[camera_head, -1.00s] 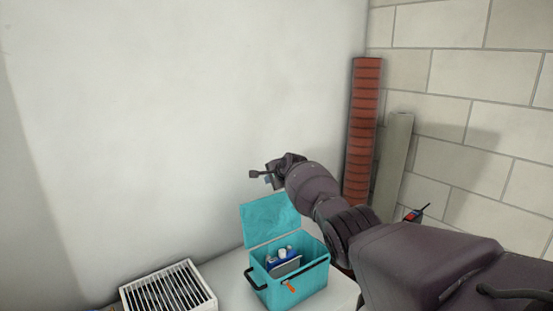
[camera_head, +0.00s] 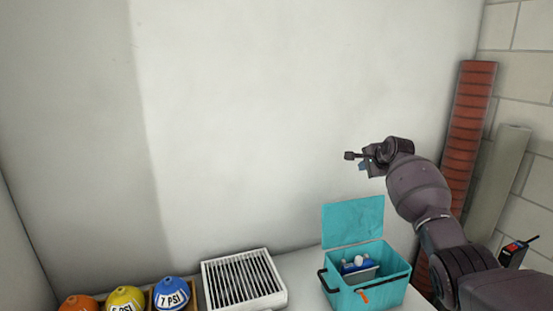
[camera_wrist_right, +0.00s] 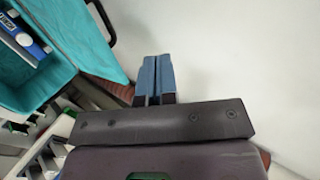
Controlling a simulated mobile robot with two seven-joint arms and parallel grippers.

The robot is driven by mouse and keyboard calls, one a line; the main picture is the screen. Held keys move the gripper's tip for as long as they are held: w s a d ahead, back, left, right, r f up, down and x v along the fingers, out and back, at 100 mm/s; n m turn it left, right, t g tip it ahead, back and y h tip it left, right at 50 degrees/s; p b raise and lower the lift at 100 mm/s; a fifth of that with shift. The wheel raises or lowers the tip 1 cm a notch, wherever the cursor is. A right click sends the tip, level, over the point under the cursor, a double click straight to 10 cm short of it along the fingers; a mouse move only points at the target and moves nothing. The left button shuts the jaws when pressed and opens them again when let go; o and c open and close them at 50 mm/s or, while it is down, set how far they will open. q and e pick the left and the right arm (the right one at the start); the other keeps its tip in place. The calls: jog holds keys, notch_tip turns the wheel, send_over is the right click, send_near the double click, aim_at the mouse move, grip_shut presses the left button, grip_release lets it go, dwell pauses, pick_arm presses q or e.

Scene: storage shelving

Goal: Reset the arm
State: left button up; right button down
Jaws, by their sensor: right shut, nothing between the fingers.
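My right gripper (camera_head: 363,163) is raised in front of the pale wall, above and behind the open teal box. In the right wrist view its two blue fingertips (camera_wrist_right: 153,78) are together with nothing between them. My right arm comes in from the lower right. The teal box (camera_head: 366,292) stands on a white surface with its lid up and a blue and white item (camera_head: 357,265) inside. The box also shows at the upper left of the right wrist view (camera_wrist_right: 85,38), apart from the fingers. My left gripper is not in view.
A white slatted vent-like crate (camera_head: 243,281) stands left of the box. Orange, yellow and blue (camera_head: 172,293) balls marked PSI sit at the lower left. A red ribbed column (camera_head: 468,125) and a grey board (camera_head: 497,185) lean at the right. The space before the wall is clear.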

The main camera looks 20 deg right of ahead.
jog(key=a+r+n+t+h, duration=0.2)
jog(key=a+r+n+t, duration=0.2)
jog(key=r+n, duration=0.45)
jog(key=s+a+f+n+t+y, duration=0.1)
jog(key=s+a+f+n, duration=0.6)
jog(key=f, duration=0.4)
jog(key=s+a+f+n+t+y, duration=0.1)
jog(key=s+a+f+n, duration=0.5)
jog(key=s+f, duration=0.5)
jog(key=s+a+f+m+g+b, duration=0.1)
jog(key=s+a+f+g, duration=0.1)
jog(key=s+f, duration=0.9)
jog(key=s+a+f+m+g, duration=0.1)
jog(key=s+a+f+g, duration=0.2)
jog(key=s+f, duration=0.9)
jog(key=s, duration=0.7)
jog(key=shift+s+m+b, duration=0.2)
jog(key=shift+m+b, duration=0.15)
